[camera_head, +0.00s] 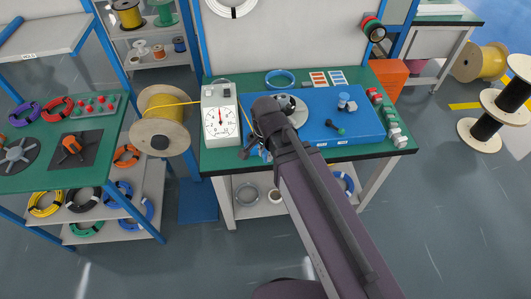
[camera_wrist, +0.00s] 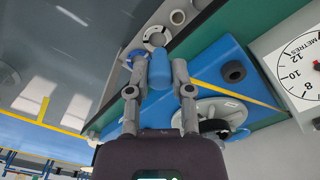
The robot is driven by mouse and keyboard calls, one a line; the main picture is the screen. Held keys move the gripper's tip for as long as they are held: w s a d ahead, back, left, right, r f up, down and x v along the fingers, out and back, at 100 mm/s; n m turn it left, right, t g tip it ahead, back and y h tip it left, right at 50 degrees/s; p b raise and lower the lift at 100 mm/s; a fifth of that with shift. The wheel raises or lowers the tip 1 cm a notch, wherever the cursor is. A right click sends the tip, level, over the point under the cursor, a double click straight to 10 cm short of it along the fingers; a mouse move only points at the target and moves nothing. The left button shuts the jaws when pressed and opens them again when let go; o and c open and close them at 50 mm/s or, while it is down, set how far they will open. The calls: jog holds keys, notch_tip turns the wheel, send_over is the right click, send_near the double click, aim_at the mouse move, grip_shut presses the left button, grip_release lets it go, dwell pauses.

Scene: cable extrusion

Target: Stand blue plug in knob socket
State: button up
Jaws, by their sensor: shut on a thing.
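My gripper (camera_wrist: 158,75) is shut on the blue plug (camera_wrist: 160,69), a short blue cylinder held between its two grey fingers. In the head view my gripper (camera_head: 262,152) is at the front left of the bench, partly hidden by my own arm. A dark round knob (camera_wrist: 232,71) with a hollow middle lies on the blue panel (camera_wrist: 207,60), to the right of the plug in the wrist view. I cannot tell for sure whether it is the knob socket. The plug appears apart from it, over the panel's edge.
A white dial meter (camera_head: 220,122) stands left of the panel, with a yellow cable (camera_wrist: 235,93) running from it. A pale reel (camera_wrist: 207,112) is close to my right finger. Small blue and green parts (camera_head: 343,103) and several rollers (camera_head: 385,118) are on the right.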

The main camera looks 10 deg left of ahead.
jog(key=shift+r+p, duration=2.25)
jog(key=shift+r, duration=0.25)
jog(key=shift+w+d, duration=0.4)
jog(key=shift+w, duration=4.55)
jog(key=shift+w+d, duration=0.4)
jog(key=shift+w, duration=4.6)
jog(key=shift+w+d, duration=0.4)
jog(key=shift+w, duration=4.55)
jog(key=shift+f+b, duration=0.35)
jog(key=shift+f, duration=0.05)
jog(key=shift+f+b, duration=1.4)
jog(key=shift+b, duration=0.05)
jog(key=shift+f, duration=0.25)
